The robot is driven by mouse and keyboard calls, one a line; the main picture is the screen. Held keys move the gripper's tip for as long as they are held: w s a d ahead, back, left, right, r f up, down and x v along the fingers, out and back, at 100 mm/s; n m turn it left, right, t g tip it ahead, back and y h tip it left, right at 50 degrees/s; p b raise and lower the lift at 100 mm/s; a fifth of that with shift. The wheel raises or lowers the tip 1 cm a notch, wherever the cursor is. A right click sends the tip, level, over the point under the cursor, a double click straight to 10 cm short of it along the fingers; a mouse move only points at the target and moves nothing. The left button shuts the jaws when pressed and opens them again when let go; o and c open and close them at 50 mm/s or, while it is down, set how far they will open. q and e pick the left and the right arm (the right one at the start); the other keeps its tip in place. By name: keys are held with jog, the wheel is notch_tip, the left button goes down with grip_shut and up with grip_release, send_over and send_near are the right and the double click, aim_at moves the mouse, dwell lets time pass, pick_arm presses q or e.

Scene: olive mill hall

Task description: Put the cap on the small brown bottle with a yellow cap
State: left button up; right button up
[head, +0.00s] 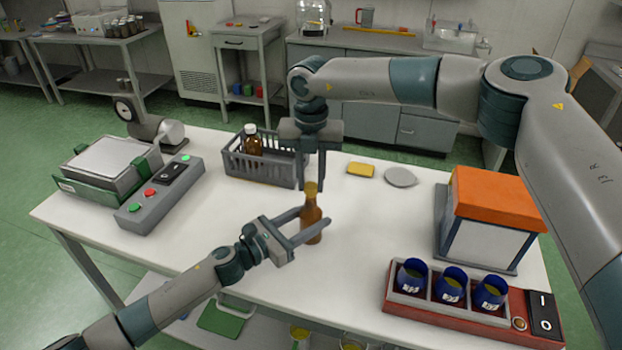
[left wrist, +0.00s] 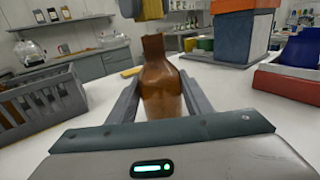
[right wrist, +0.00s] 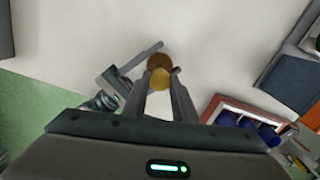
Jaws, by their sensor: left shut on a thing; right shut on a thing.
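The small brown bottle (head: 312,228) stands upright, held between the fingers of my left gripper (head: 315,214) above the middle of the white table. Its open neck shows in the left wrist view (left wrist: 153,46). My right gripper (head: 312,186) points down and is shut on the yellow cap (head: 310,188). In the left wrist view the cap (left wrist: 149,9) hangs above the neck with a gap, slightly to the left. In the right wrist view the cap (right wrist: 160,79) partly covers the bottle (right wrist: 159,60), which shows just beyond it. Whether the bottle's base touches the table is unclear.
A grey crate (head: 262,171) holding another brown bottle stands behind. A yellow sponge (head: 361,169) and a grey disc (head: 400,177) lie to its right. An orange-topped box (head: 497,190) and a red rack (head: 440,309) with blue cups stand right; a button box (head: 160,192) and scale stand left.

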aim_at(311, 185)
jog(key=shift+f, duration=0.1)
jog(key=shift+f, duration=0.8)
jog(key=shift+f, duration=0.6)
dwell(0.4)
jog(key=m, duration=0.4)
jog(key=shift+m, duration=0.3)
jog(key=m, duration=1.5)
jog(key=shift+m, duration=0.3)
